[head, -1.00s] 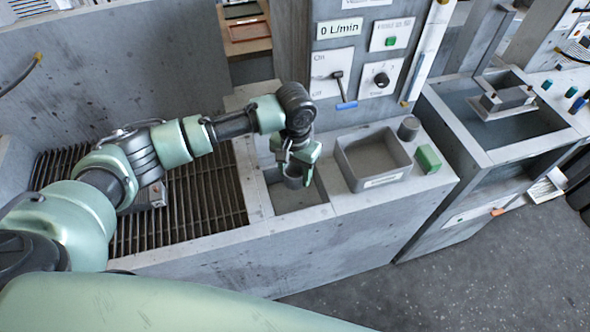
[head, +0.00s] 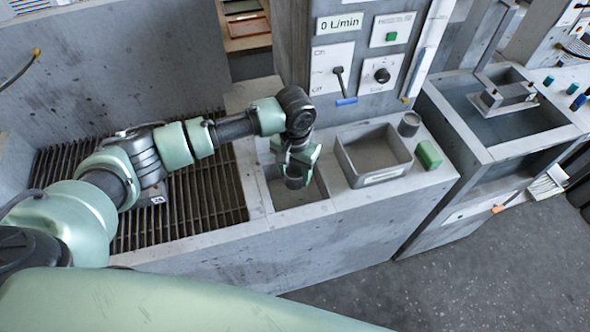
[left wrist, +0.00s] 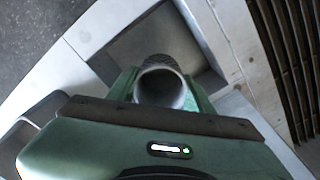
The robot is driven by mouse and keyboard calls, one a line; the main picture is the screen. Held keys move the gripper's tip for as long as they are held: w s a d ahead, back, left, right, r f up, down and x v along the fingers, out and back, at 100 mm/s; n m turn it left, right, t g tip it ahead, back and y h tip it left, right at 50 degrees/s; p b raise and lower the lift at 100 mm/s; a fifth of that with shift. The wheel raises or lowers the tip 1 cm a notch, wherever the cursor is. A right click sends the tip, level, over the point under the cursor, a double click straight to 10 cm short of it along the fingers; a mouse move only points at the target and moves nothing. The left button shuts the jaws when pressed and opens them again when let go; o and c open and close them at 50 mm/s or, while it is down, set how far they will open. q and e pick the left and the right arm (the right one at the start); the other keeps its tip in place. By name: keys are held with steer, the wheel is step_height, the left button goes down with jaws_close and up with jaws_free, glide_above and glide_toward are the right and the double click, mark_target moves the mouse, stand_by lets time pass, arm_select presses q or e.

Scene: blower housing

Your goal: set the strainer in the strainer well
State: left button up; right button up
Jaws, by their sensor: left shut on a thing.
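My left gripper (head: 300,166) is shut on the strainer (head: 295,183), a small grey cylinder with an open top. In the left wrist view the strainer (left wrist: 160,88) sits between the green fingers, and I look into its round mouth. The square strainer well (head: 313,196) is a recess in the grey counter, and it also shows in the left wrist view (left wrist: 128,47). The strainer is held at the well's opening, roughly upright. Its lower end is hidden, so I cannot tell whether it touches the well floor. My right gripper is not in view.
A grey open bin (head: 375,155), a dark cup (head: 409,124) and a green block (head: 429,153) stand right of the well. A slatted grate (head: 205,195) lies to the left. A panel with a lever (head: 341,85) rises behind.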

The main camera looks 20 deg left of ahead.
arm_select(q)
steer(key=shift+f, duration=1)
steer(key=shift+f, duration=0.15)
steer(key=shift+f+b, duration=0.4)
steer(key=shift+f, duration=0.95)
steer(key=shift+f, duration=0.25)
steer(key=shift+f+b, duration=0.5)
steer(key=shift+f, duration=0.45)
steer(key=shift+f+p, duration=0.15)
steer(key=shift+p, duration=0.2)
